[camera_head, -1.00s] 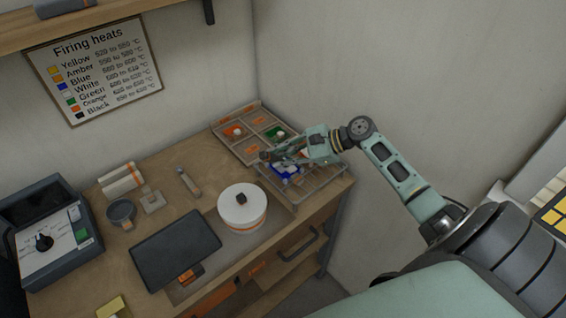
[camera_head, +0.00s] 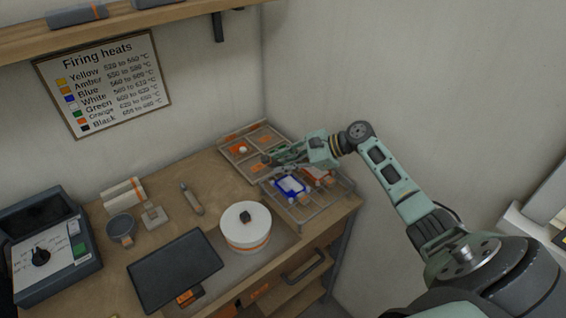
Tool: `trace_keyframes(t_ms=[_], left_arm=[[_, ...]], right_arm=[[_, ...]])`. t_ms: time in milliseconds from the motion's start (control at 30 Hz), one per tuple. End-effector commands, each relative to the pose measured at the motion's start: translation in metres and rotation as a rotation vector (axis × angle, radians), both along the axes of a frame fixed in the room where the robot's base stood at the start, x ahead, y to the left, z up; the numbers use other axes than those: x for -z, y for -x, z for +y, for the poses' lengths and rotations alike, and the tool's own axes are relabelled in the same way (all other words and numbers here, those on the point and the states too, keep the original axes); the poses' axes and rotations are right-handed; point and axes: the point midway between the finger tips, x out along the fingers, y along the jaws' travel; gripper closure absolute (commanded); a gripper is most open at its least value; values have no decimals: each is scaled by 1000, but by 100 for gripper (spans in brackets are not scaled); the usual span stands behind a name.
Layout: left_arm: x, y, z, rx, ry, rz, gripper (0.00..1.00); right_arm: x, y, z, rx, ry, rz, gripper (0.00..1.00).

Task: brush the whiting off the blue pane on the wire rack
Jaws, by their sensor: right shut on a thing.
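The blue pane (camera_head: 290,187) lies on the wire rack (camera_head: 335,205) at the bench's right end. A white patch covers much of its middle, with blue showing around it. An orange pane (camera_head: 318,174) lies beside it on the rack. My right gripper (camera_head: 273,160) is above the back left of the rack, near the compartment tray, and apart from the blue pane. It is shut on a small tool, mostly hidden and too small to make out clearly. My left gripper is not in view.
A divided tray (camera_head: 231,138) stands behind the rack against the wall. A white round pot (camera_head: 245,228), a dark slab (camera_head: 175,268), a grey bowl (camera_head: 121,226) and a slim hand tool (camera_head: 192,198) are on the bench. A kiln-like box (camera_head: 48,250) stands at left.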

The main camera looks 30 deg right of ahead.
Motion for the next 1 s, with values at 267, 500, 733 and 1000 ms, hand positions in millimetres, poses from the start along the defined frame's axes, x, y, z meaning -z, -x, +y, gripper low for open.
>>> trace_keyframes(t_ms=[267, 500, 733, 1000], left_arm=[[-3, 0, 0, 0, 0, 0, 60], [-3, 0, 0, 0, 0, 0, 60], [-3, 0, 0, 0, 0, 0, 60], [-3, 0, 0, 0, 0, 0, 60]], right_arm=[[-1, -1, 0, 0, -1, -1, 100], [4, -1, 0, 0, -2, -1, 100], [7, -1, 0, 0, -2, -2, 100], [7, -1, 0, 0, -1, -1, 100]])
